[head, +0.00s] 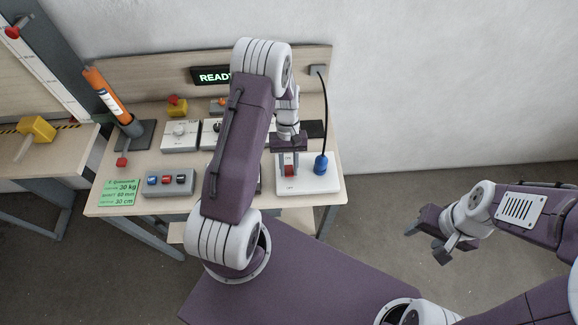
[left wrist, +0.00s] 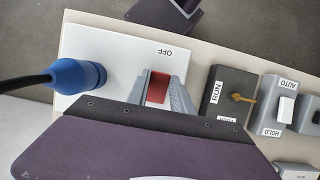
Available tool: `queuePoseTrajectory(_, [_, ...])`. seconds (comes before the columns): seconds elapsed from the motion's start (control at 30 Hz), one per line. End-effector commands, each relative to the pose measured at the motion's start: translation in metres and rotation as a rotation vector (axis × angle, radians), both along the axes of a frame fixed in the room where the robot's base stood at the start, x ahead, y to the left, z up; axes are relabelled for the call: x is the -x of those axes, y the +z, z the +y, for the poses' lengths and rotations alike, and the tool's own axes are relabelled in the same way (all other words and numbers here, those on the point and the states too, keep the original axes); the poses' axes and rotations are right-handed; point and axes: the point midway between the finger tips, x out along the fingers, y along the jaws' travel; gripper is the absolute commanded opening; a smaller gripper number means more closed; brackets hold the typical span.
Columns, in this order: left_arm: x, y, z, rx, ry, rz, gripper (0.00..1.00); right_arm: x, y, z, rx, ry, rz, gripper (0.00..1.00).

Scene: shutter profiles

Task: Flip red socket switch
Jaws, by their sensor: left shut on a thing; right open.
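The red socket switch (head: 290,171) sits on a white socket plate (head: 324,184) at the right end of the workbench. My right gripper (head: 440,246) is open and empty, off to the right of the bench above the floor.
A blue plug (head: 321,164) with a black cable stands in the plate close to the switch. Left of it are several control boxes, including a dark RUN box (left wrist: 229,96). My left arm covers the bench's middle.

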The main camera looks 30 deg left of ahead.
Motion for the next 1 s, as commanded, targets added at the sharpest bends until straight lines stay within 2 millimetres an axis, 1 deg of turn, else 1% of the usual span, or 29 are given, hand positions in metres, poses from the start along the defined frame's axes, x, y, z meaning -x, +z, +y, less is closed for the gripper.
queuePoseTrajectory(0.23, [0.000, 0.001, 0.000, 0.000, 0.000, 0.000, 0.00, 0.000, 0.000, 0.000, 0.000, 0.000, 0.000, 0.52])
queuePoseTrajectory(0.27, [0.000, 0.001, 0.000, -0.001, 0.000, -0.001, 0.36, 0.000, 0.000, 0.000, 0.000, 0.000, 0.000, 0.52])
queuePoseTrajectory(0.3, [0.000, 0.001, 0.000, -0.001, 0.000, -0.001, 0.47, 0.000, 0.000, 0.000, 0.000, 0.000, 0.000, 0.52])
queuePoseTrajectory(0.33, [0.000, 0.001, 0.000, -0.001, 0.000, -0.001, 0.49, 0.000, 0.000, 0.000, 0.000, 0.000, 0.000, 0.52])
queuePoseTrajectory(0.57, [0.000, 0.000, 0.000, -0.001, 0.000, -0.001, 0.49, 0.000, 0.000, 0.000, 0.000, 0.000, 0.000, 0.52])
queuePoseTrajectory(0.67, [-0.002, 0.004, 0.001, 0.000, 0.000, -0.002, 0.49, 0.000, -0.002, 0.000, 0.000, 0.000, 0.000, 0.52])
queuePoseTrajectory(0.77, [-0.008, 0.018, 0.004, -0.002, 0.001, -0.006, 0.49, 0.000, -0.006, 0.000, 0.000, 0.000, 0.000, 0.52])
queuePoseTrajectory(0.9, [-0.018, 0.048, 0.011, -0.002, 0.002, -0.007, 0.49, 0.000, -0.012, 0.000, 0.000, 0.000, 0.000, 0.52])
queuePoseTrajectory(1.0, [-0.023, 0.067, 0.014, -0.002, 0.000, -0.006, 0.49, 0.000, -0.014, 0.000, 0.000, 0.000, 0.000, 0.52])
